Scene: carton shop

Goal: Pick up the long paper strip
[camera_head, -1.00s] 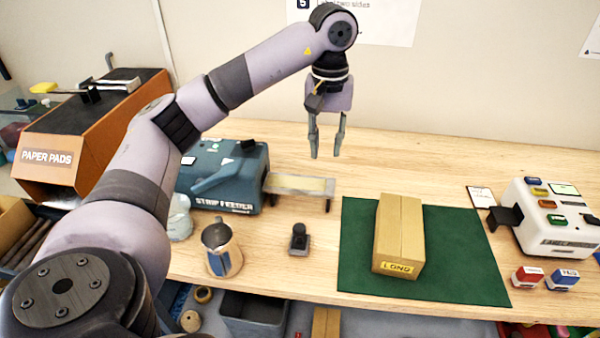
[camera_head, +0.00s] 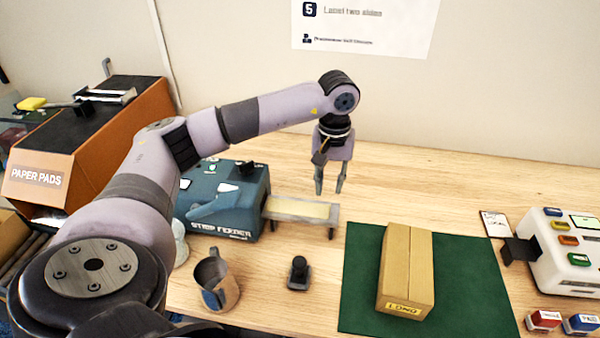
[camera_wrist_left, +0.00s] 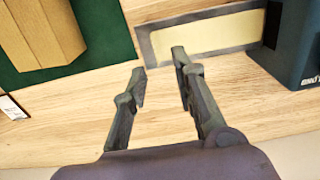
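The long paper strip (camera_head: 298,209) is pale yellow and lies flat on the grey-edged output tray of the blue strip feeder (camera_head: 222,203). It also shows in the left wrist view (camera_wrist_left: 205,36), at the top, just beyond the fingertips. My left gripper (camera_head: 330,190) points down, open and empty, near the right end of the tray and apart from the strip. Its two spread fingers show in the left wrist view (camera_wrist_left: 160,66) with bare wood between them. My right gripper is not in view.
A brown carton (camera_head: 405,265) marked LONG lies on a green mat (camera_head: 470,270) to the right. A metal jug (camera_head: 215,280) and a small black stamp-like object (camera_head: 299,271) stand in front of the feeder. A white label machine (camera_head: 570,250) is at far right. Wood behind the mat is clear.

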